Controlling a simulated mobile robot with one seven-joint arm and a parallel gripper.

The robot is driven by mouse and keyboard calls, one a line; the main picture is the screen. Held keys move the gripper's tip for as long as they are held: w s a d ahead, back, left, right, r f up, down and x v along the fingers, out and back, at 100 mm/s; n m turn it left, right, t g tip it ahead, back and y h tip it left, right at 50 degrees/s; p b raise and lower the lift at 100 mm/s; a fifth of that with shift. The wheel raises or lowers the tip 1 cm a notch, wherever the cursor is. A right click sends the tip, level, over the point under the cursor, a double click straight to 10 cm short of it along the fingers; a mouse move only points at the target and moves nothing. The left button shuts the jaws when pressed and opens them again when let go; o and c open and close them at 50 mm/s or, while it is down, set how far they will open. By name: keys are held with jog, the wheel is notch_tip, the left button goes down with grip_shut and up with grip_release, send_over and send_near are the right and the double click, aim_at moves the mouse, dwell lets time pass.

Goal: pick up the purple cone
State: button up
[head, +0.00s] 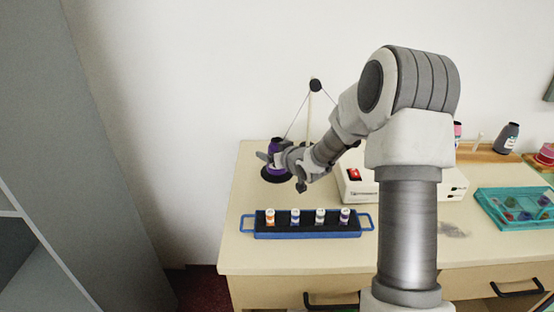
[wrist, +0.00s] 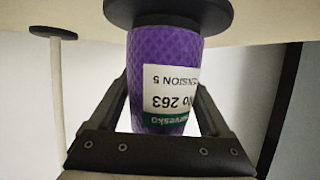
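The purple cone (wrist: 165,62) has a white and green label with "263" on it. In the wrist view it fills the space between the two fingers of my gripper (wrist: 164,95), and both fingertips meet its sides. A black disc (wrist: 168,12) is at the cone's end, at the top of the inverted wrist view. In the head view the purple cone (head: 274,148) is upright above a black disc (head: 276,174) at the table's back left. My gripper (head: 274,158) reaches it from the right and partly covers it.
A blue rack (head: 307,235) with several small spools stands in front. A thin post with a black knob (head: 315,85) rises behind the cone. A white box with a red switch (head: 354,174), a dark cone (head: 507,137) and a teal tray (head: 487,205) are to the right.

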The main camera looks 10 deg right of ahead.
jog(key=c, duration=1.2)
jog(key=shift+r, duration=0.15)
